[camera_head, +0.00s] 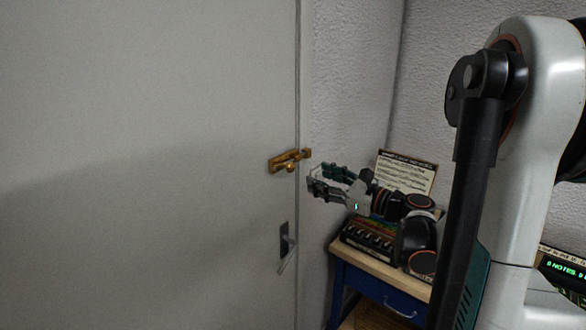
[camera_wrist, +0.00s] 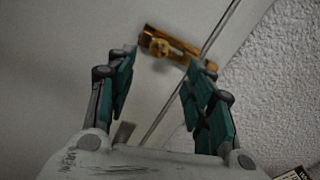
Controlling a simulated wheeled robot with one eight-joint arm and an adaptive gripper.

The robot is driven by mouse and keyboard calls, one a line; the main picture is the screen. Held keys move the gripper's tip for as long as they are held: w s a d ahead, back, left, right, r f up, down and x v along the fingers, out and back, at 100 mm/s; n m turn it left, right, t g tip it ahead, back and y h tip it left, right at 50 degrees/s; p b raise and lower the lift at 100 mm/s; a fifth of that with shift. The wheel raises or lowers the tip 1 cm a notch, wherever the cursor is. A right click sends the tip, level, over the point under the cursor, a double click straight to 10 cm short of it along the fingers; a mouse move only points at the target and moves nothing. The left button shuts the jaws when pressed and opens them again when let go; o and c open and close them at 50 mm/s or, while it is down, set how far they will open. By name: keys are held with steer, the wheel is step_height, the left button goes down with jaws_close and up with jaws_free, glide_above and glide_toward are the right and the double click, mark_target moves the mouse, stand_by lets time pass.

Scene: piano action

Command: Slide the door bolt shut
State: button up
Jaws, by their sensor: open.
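A brass door bolt (camera_head: 287,161) is mounted near the right edge of the grey-white door (camera_head: 150,130). Its round knob hangs at the lower side of the plate. In the wrist view the bolt (camera_wrist: 178,48) lies ahead between my fingers, with its knob (camera_wrist: 158,46) toward the left end. A brass piece (camera_head: 306,154) sits at the door's edge by the frame. My gripper (camera_head: 312,178) is open and empty, just right of and slightly below the bolt, apart from it. I cannot tell whether the bolt's rod crosses the gap.
A door handle (camera_head: 286,247) sits below the bolt. A rough white wall (camera_head: 350,70) borders the door. The door face left of the bolt is clear.

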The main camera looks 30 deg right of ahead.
mark_target(293, 167)
steer(key=x, duration=1)
steer(key=shift+w, duration=0.1)
jaws_close()
